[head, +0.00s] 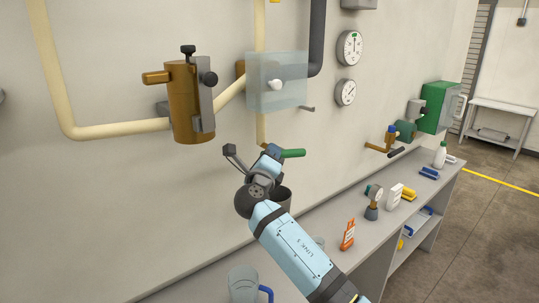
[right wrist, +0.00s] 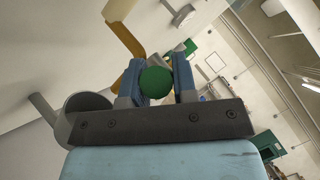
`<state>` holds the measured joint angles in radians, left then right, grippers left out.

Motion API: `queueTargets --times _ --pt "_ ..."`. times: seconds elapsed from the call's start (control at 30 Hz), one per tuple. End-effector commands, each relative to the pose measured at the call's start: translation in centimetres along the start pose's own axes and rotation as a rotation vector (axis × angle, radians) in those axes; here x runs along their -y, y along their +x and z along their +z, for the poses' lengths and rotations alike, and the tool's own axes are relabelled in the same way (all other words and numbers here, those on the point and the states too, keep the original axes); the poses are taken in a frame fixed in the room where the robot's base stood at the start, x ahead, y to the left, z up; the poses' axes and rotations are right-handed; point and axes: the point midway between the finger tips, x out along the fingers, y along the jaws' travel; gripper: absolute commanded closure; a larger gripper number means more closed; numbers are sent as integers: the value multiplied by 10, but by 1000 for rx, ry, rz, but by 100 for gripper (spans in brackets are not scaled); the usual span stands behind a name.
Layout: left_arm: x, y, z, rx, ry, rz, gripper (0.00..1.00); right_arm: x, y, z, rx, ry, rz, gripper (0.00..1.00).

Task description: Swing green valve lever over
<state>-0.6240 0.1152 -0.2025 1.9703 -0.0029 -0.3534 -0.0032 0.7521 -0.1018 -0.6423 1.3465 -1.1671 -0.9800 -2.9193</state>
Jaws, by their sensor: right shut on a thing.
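The green valve lever (head: 292,153) sticks out to the right from the valve on the vertical cream pipe (head: 260,127) at the wall. My right gripper (head: 271,153) is at the lever and hides the valve body and part of the handle. In the right wrist view, the rounded green end of the lever (right wrist: 156,82) sits between the two blue fingers of my right gripper (right wrist: 157,85), which is shut on it. My left gripper is not in view.
A clear box (head: 290,90) over a white knob and a small grey peg (head: 307,108) are above the lever. A brass strainer (head: 183,105) is at upper left. Below, a grey bench (head: 330,225) bears a jug (head: 243,284), an orange tag (head: 348,235) and bottles.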

Motion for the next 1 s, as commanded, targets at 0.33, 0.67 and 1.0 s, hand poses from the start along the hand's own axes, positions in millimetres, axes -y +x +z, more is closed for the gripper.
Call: queueTargets --times 0.33,0.67,1.0 --pt "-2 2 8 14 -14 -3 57 11 6 5 -136 147 145 100" --pt "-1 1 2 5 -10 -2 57 16 10 5 -208 220 221 100" --pt "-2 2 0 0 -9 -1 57 16 10 5 -221 232 233 100"
